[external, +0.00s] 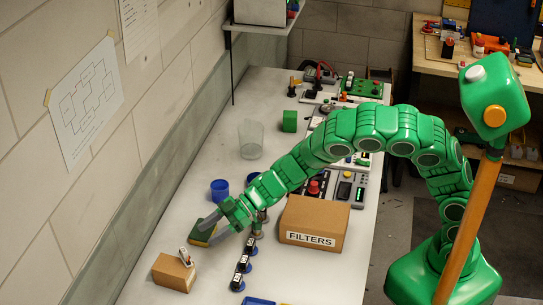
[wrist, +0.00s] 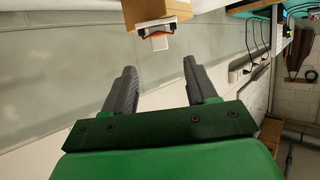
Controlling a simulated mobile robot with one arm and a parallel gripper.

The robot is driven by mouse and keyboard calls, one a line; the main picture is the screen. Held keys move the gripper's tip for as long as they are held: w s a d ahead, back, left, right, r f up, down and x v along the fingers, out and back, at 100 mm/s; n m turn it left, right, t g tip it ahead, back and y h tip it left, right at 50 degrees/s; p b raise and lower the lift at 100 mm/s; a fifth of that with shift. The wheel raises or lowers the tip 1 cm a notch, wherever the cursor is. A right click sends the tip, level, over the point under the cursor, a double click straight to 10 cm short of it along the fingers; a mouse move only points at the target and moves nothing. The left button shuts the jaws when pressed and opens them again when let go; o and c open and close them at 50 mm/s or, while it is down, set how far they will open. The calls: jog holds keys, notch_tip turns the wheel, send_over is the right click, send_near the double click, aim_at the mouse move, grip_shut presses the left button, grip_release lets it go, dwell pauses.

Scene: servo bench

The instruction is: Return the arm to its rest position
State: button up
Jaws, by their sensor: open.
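My green arm reaches from its base at the right over the bench to the left in the external view. My gripper (external: 210,228) is low over the bench near the wall side. Its two grey fingers are spread in the wrist view (wrist: 158,82), with nothing seen between them.
A small cardboard box (external: 174,273) with a small device on top is near the gripper. A FILTERS box (external: 314,224) stands below the arm. A blue cup (external: 219,190), a clear cup (external: 251,139) and a green cube (external: 289,121) stand farther back. Small labelled items (external: 243,264) line up in front.

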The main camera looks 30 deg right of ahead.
dwell(0.3)
jog(key=w+d+r+m+t+h, duration=0.2)
jog(key=w+d+r+m+t, duration=0.25)
jog(key=w+d, duration=0.65)
jog(key=w+d+r+m+t+h, duration=0.2)
jog(key=w+d, duration=0.2)
jog(key=d, duration=0.4)
jog(key=w+d+r+m+t+h, duration=0.1)
jog(key=w+d+m+t+h, duration=0.15)
jog(key=d, duration=0.65)
jog(key=w+d+r+m+t+h, duration=0.1)
jog(key=w+d+r+m+h, duration=0.2)
jog(key=d, duration=0.5)
jog(key=s+d+f+m+g+h, duration=0.1)
jog(key=s+d+m+g+h, duration=0.1)
jog(key=s+d, duration=0.45)
jog(key=s+d+m+g+h, duration=0.1)
jog(key=s+d+m+h, duration=0.15)
jog(key=d, duration=0.75)
jog(key=s+d+f+m+g+h, duration=0.1)
jog(key=s+d+g, duration=0.1)
jog(key=s+d, duration=0.45)
jog(key=s+d+g, duration=0.2)
jog(key=s+g, duration=0.1)
jog(key=s, duration=1)
jog(key=s+d+g+y, duration=0.1)
jog(key=s+g, duration=0.2)
jog(key=s, duration=1)
jog(key=shift+s+d+g+y, duration=0.3)
jog(key=shift+s+d+g, duration=0.1)
